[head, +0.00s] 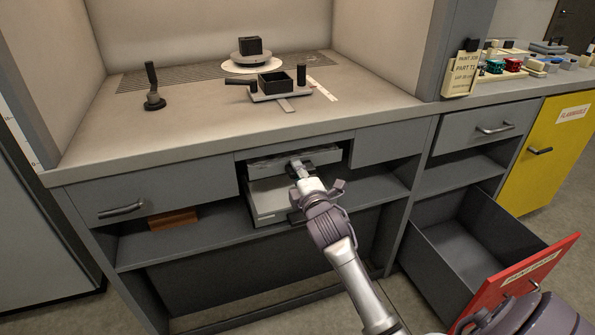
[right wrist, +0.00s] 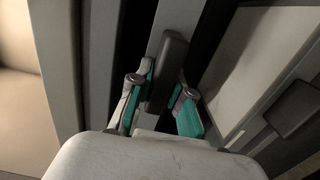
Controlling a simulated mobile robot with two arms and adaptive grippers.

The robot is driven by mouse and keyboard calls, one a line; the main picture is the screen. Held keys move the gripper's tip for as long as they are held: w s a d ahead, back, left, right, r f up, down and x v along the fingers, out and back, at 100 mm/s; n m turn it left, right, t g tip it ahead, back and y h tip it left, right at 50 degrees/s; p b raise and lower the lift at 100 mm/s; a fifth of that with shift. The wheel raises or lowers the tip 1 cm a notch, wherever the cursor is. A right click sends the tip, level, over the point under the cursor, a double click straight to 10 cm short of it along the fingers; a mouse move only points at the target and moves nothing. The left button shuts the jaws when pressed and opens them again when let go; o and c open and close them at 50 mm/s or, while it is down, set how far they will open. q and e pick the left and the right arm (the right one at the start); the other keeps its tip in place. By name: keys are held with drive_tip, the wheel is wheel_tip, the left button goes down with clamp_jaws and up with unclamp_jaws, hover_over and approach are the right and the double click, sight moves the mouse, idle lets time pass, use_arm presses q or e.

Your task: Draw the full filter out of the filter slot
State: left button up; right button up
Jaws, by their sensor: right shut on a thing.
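The filter (head: 270,163) shows as a flat light-grey panel in the slot under the middle of the worktop. Its front edge also shows in the right wrist view (right wrist: 163,22), with a dark handle (right wrist: 168,65) on it. My right gripper (head: 298,168) is at this front, shut on the dark handle. In the right wrist view its teal-padded fingers (right wrist: 160,98) stand on either side of the handle. How far the filter sits in the slot is hard to tell. My left gripper is not in view.
Below the filter is a pale tray (head: 266,204) with a dark handle (head: 296,217). A red-fronted drawer (head: 530,275) stands open at the lower right.

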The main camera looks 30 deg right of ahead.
clamp_jaws()
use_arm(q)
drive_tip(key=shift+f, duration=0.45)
use_arm(e)
drive_tip(key=shift+s, duration=0.1)
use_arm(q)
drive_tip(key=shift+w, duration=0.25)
use_arm(e)
drive_tip(key=shift+s, duration=0.1)
use_arm(q)
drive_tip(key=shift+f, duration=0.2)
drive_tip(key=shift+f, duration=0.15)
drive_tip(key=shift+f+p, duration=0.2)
drive_tip(key=shift+p, duration=0.1)
use_arm(e)
drive_tip(key=shift+s+a, duration=0.1)
drive_tip(key=shift+s, duration=0.05)
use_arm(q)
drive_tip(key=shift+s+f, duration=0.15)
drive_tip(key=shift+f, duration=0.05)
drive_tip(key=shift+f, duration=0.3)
use_arm(e)
drive_tip(key=shift+s, duration=0.1)
